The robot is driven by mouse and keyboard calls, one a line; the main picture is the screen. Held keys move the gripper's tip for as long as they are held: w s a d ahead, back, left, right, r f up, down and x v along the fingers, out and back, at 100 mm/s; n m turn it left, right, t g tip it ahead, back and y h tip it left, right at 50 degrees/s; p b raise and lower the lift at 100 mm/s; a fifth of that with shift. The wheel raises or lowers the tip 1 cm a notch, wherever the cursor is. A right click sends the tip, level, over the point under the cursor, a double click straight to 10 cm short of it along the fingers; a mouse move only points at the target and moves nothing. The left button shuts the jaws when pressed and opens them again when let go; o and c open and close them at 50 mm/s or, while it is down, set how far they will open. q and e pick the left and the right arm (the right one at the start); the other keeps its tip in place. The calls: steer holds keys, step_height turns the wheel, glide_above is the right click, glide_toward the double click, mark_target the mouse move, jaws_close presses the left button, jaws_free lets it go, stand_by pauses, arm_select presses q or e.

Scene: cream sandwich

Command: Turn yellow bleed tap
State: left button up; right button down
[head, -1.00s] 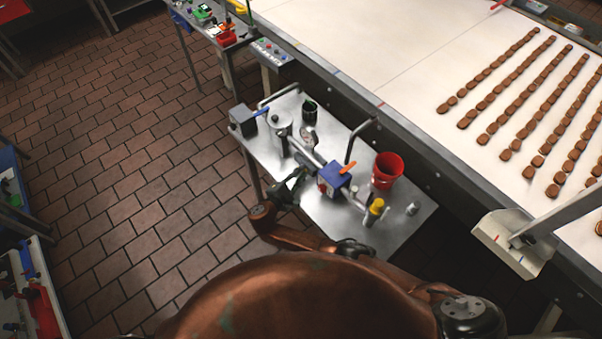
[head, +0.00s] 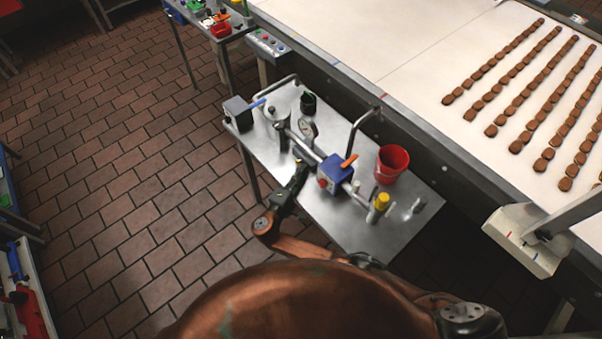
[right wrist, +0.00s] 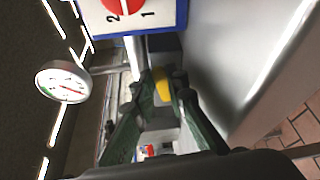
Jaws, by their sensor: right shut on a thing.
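My right gripper (head: 303,168) reaches the pipe assembly between the round gauge (head: 308,129) and the blue box (head: 337,170). In the right wrist view, my green fingers (right wrist: 161,88) are shut on a small yellow piece, the bleed tap (right wrist: 161,84); the fingers cover part of it. In the head view this tap is hidden by the gripper and pipe. A different yellow cap (head: 382,201) stands upright to the right of the blue box. My left gripper is not in view.
A red bucket (head: 391,163) stands on the metal bench (head: 365,234). An orange lever (head: 349,161) tops the blue box. A blue-handled valve (head: 258,103) is at the left. The conveyor (head: 400,45) with biscuit rows lies behind. Tiled floor is free at the left.

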steer(key=c, duration=1.9)
jaws_free()
steer(key=shift+c, duration=0.2)
steer(key=shift+s, duration=0.1)
steer(key=shift+s+a+f, duration=0.1)
steer(key=v, duration=0.6)
steer(key=shift+s+a, duration=0.2)
steer(key=shift+s, duration=0.05)
steer(key=shift+s+a+r, duration=0.25)
steer(key=shift+s, duration=0.2)
steer(key=shift+c, duration=0.5)
